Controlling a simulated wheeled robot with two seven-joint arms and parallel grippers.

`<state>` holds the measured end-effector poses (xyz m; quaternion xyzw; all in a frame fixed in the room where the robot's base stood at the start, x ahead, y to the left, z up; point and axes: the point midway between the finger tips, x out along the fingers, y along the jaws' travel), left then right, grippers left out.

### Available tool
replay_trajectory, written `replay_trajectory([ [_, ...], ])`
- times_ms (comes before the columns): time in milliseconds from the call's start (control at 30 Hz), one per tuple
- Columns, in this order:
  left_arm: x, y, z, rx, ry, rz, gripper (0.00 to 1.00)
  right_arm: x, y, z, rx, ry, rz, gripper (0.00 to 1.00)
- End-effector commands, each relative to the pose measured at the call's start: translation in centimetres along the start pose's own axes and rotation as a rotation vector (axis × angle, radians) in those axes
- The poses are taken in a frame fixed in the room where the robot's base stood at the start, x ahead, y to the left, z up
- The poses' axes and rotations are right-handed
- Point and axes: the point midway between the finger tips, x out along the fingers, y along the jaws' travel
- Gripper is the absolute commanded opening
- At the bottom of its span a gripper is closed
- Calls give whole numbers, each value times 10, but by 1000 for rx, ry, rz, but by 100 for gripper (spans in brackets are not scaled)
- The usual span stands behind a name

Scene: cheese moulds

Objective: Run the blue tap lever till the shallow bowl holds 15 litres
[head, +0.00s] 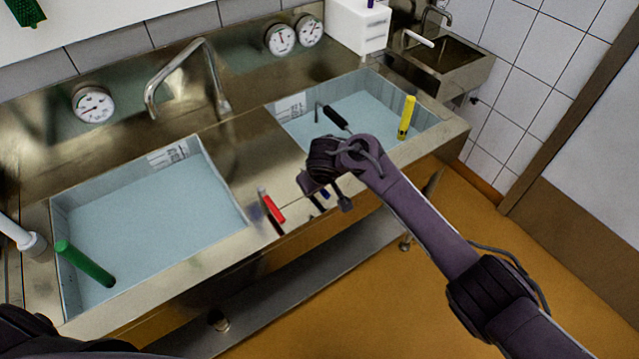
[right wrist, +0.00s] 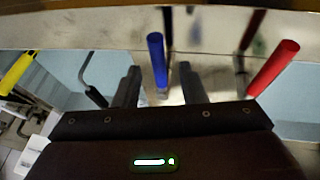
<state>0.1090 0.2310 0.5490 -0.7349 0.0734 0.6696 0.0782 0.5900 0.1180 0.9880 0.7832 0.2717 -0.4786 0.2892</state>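The blue tap lever (right wrist: 157,66) stands between the two fingers of my right gripper (right wrist: 160,84) in the right wrist view. The fingers are apart, with a gap on each side of it. In the head view only a bit of blue (head: 325,193) shows by my right gripper (head: 328,198), at the sink's front edge. A red lever (head: 273,207) is to its left; it also shows in the right wrist view (right wrist: 274,67). Left basin (head: 215,160) and right basin (head: 436,118) both hold bluish water; which is the shallow bowl is unclear. My left gripper is out of view.
Round dials (head: 94,105), (head: 280,39), (head: 309,30) sit on the back panel; readings are too small. A bent spout (head: 185,60) rises between the basins.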

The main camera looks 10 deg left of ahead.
Motion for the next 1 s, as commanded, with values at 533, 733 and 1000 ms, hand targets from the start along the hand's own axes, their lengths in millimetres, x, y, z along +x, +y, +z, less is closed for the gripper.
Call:
replay_trajectory([
  [533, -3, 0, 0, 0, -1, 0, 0, -58, 0, 0, 0, 2, 1, 38],
  [733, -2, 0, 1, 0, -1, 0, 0, -58, 0, -1, 0, 1, 1, 38],
  [1000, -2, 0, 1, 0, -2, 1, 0, -58, 0, -1, -1, 1, 1, 38],
])
